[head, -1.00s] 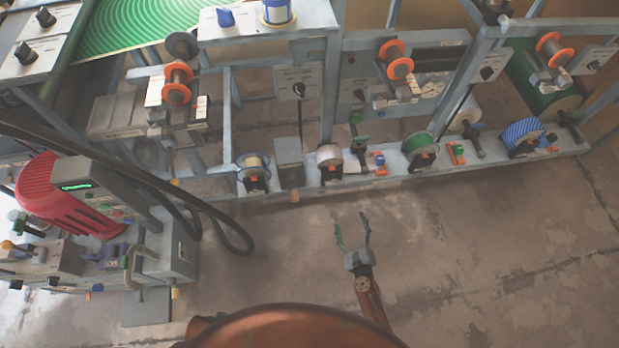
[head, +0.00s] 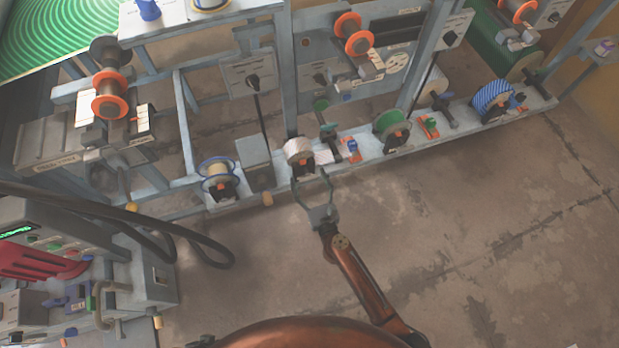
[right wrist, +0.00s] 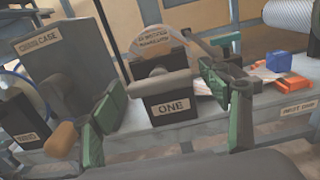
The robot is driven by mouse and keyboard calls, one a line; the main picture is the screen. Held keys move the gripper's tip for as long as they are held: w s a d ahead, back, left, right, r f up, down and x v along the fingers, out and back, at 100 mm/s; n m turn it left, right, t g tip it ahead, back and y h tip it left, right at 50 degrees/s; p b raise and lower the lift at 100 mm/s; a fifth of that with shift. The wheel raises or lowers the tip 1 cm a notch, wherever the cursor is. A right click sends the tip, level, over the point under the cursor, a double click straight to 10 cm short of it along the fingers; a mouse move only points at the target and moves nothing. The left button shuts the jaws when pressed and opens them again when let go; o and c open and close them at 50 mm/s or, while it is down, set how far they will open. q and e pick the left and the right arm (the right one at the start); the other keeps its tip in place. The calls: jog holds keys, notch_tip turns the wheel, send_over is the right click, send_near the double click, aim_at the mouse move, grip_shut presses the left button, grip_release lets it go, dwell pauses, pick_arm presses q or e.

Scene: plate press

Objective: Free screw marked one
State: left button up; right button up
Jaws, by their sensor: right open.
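A black block marked ONE (right wrist: 172,107) stands on the grey-blue rail in the right wrist view. A dark grey screw-like piece (right wrist: 160,84) lies across its top. A pale reel (right wrist: 165,42) with a worn label is behind it. In the head view the white reel (head: 298,150) and its black mount (head: 303,168) are on the low rail. My right gripper (head: 313,181) is open and empty, its fingers toward that mount. In the right wrist view its green fingers (right wrist: 161,84) stand left and right of the block, apart from it as far as I can tell. My left gripper is out of view.
A grey box (right wrist: 85,50) with a tan-handled crank (right wrist: 62,140) stands close left of the block. A blue block (right wrist: 278,62) and orange pieces (right wrist: 284,83) sit to the right. Other spools line the rail, including a green one (head: 390,128). The floor (head: 460,230) in front is clear.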

jog(key=shift+w, duration=0.1)
jog(key=shift+c, duration=0.7)
jog(key=c, duration=0.9)
jog(key=shift+d, duration=0.1)
jog(key=shift+c, duration=0.8)
